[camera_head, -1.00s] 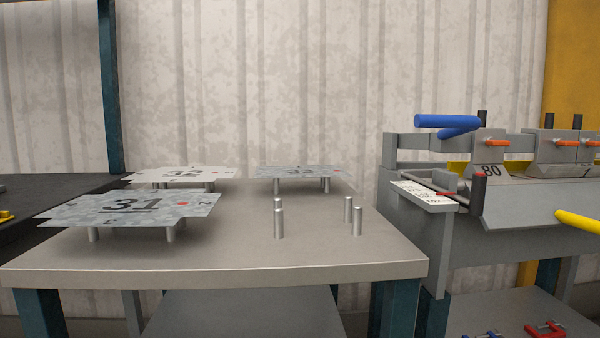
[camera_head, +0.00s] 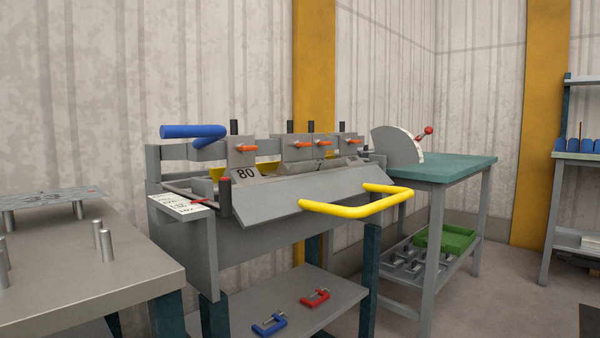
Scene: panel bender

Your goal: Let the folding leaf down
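The panel bender (camera_head: 182,245) stands in the middle of the view. Its folding leaf (camera_head: 290,195) is a grey plate along the front, sloping down toward me. A yellow bar handle (camera_head: 365,209) sticks out from the leaf toward the right. A blue lever handle (camera_head: 194,131) is at the bender's upper left. Several clamp fingers with orange levers (camera_head: 247,149) line the top, and one block is marked 80 (camera_head: 245,174). My gripper is not in view.
A grey table with metal pegs (camera_head: 105,245) and a sheet marked 33 (camera_head: 48,196) is at the left. A lower shelf (camera_head: 290,303) holds a blue clamp (camera_head: 269,325) and a red clamp (camera_head: 315,297). A green-topped bench (camera_head: 450,168) stands right. Floor is clear at front right.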

